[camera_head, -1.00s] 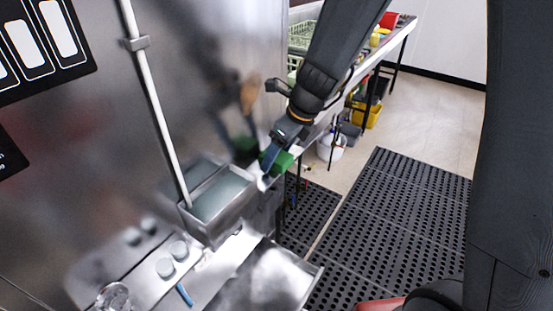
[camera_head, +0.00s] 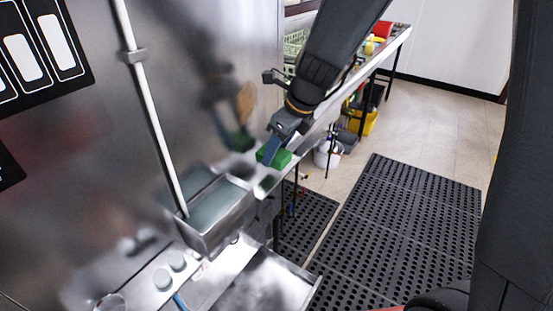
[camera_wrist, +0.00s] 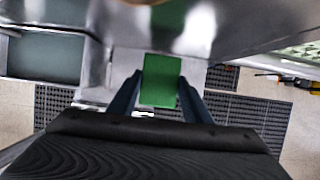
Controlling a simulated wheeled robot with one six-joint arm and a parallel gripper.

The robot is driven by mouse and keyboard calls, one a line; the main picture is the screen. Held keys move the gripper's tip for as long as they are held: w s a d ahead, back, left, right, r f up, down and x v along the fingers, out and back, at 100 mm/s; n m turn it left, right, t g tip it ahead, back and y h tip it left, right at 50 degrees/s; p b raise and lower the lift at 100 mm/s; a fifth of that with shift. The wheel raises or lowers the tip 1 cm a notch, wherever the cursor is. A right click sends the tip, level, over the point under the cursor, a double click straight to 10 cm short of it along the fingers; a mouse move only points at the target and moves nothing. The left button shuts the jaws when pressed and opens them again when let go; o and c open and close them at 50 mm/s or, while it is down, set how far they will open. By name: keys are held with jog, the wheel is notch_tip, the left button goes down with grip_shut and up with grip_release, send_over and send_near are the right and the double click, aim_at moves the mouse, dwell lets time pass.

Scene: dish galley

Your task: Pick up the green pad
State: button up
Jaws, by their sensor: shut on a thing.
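The green pad (camera_head: 274,156) is a small green block held at the end of my arm, in front of the steel wall panel. My gripper (camera_head: 270,150) is shut on it, with a blue finger showing against its near side. In the wrist view the green pad (camera_wrist: 161,80) sits between the two dark blue fingers of my gripper (camera_wrist: 160,98). In the head view it hangs above and to the right of a steel basin, apart from it. The pad's reflection shows in the steel wall.
A steel basin (camera_head: 212,234) with greyish liquid stands at the wall. Small round grey pieces (camera_head: 163,279) lie on the ledge below it. A long counter (camera_head: 370,62) with crates runs to the back right. Black perforated mats (camera_head: 400,225) cover the floor.

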aim_at(278, 153)
jog(key=v, duration=0.3)
jog(key=shift+w+a+r, duration=0.15)
jog(key=shift+w+a, duration=0.05)
jog(key=shift+a, duration=0.05)
jog(key=s+d+b, duration=0.3)
jog(key=s+d, duration=0.8)
jog(key=d, duration=0.4)
jog(key=shift+s+b, duration=0.4)
